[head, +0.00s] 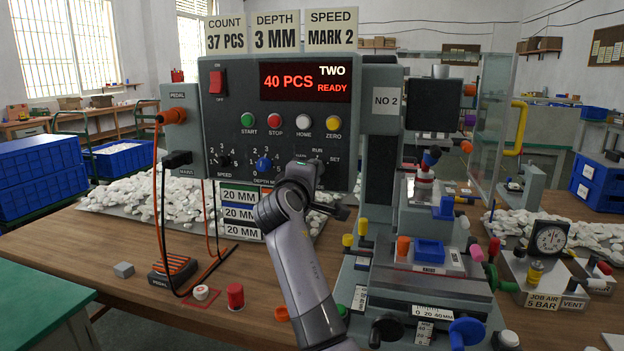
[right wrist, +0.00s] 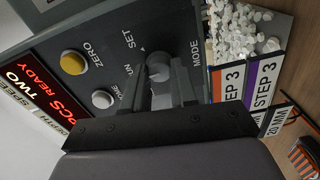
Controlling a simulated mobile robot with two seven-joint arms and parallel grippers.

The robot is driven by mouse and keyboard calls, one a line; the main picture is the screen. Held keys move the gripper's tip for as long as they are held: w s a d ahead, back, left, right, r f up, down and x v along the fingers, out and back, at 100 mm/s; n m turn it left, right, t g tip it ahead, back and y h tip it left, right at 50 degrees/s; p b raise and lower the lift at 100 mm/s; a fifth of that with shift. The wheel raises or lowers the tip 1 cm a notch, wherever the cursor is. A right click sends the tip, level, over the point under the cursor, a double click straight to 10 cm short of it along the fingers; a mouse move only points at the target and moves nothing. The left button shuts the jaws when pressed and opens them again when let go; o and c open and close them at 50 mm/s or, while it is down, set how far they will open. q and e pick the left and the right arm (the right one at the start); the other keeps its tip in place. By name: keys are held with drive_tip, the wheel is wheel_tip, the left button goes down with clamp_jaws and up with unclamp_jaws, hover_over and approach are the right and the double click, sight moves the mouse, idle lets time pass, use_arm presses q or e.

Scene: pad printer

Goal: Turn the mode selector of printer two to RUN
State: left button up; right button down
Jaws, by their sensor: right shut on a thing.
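The control panel of printer two (head: 230,125) has a display (head: 305,82) reading "TWO", "40 PCS" and "READY". The mode selector is a grey knob (right wrist: 158,66) in the right wrist view, with MODE below it and SET and a partly covered RUN label around it. My right gripper (right wrist: 160,88) is shut on this knob, one finger on each side. In the head view my right gripper (head: 305,172) covers the knob at the panel's lower right, with RUN and SET showing beside it. Which label the knob points at cannot be told. My left gripper is not in view.
Panel buttons (head: 275,120) sit above the gripper. A speed dial and a blue depth knob (head: 263,164) are to its left. Stacked 20 MM blocks (head: 239,213) stand below. The printer's pad and slide mechanism (head: 430,250) is close on the right. Signs (head: 275,31) top the panel.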

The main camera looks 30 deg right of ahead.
drive_tip(key=shift+m, duration=0.5)
drive_tip(key=c, duration=0.9)
unclamp_jaws()
drive_tip(key=shift+s+a, duration=0.1)
drive_tip(key=shift+b+v, duration=0.65)
drive_tip(key=shift+v, duration=2.85)
drive_tip(key=shift+f, duration=0.1)
